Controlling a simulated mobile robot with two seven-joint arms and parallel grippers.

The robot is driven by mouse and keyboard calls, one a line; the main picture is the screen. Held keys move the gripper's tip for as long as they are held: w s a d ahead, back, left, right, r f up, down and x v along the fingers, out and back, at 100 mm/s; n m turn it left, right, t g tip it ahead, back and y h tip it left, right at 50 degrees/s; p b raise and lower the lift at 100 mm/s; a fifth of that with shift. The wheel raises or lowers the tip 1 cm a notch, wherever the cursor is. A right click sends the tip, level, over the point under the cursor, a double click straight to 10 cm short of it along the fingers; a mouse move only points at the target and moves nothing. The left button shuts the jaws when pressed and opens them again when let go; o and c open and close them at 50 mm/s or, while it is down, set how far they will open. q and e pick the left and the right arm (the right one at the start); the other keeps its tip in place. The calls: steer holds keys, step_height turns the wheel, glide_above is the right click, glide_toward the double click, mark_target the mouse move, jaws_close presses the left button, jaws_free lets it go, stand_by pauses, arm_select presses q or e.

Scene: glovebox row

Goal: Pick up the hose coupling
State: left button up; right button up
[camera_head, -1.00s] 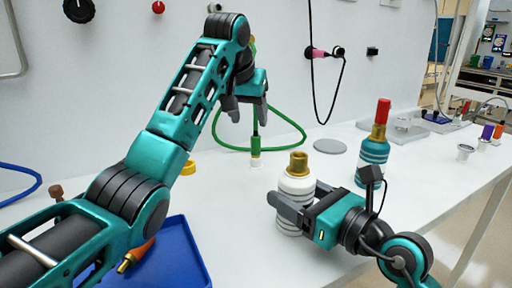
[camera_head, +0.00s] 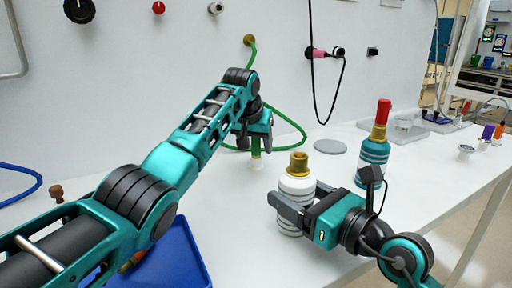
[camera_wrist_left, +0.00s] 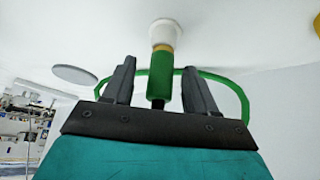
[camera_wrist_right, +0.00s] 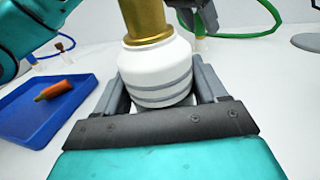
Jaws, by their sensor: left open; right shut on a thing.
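The hose coupling, a green cylinder (camera_wrist_left: 162,60) with a dark stem and a yellow band, stands upright on a small white base (camera_wrist_left: 166,32). It also shows in the head view (camera_head: 256,148), partly hidden by my left gripper. My left gripper (camera_head: 256,143) is open, with its fingers on either side of the coupling; a gap shows on both sides in the left wrist view. My right gripper (camera_head: 297,196) is shut on a white grey-ringed bottle (camera_wrist_right: 160,70) with a brass neck, upright at the table.
A teal-banded bottle with a red top (camera_head: 374,150) stands right of the white bottle. A green hose (camera_head: 290,122) loops behind the coupling along the wall. A blue tray (camera_wrist_right: 50,105) holds an orange-handled piece (camera_wrist_right: 54,90). A grey disc (camera_head: 330,146) lies behind.

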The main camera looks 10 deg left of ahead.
arm_select(q)
steer(key=shift+w+f, duration=0.1)
steer(key=shift+f, duration=0.1)
jaws_close()
stand_by(0.5)
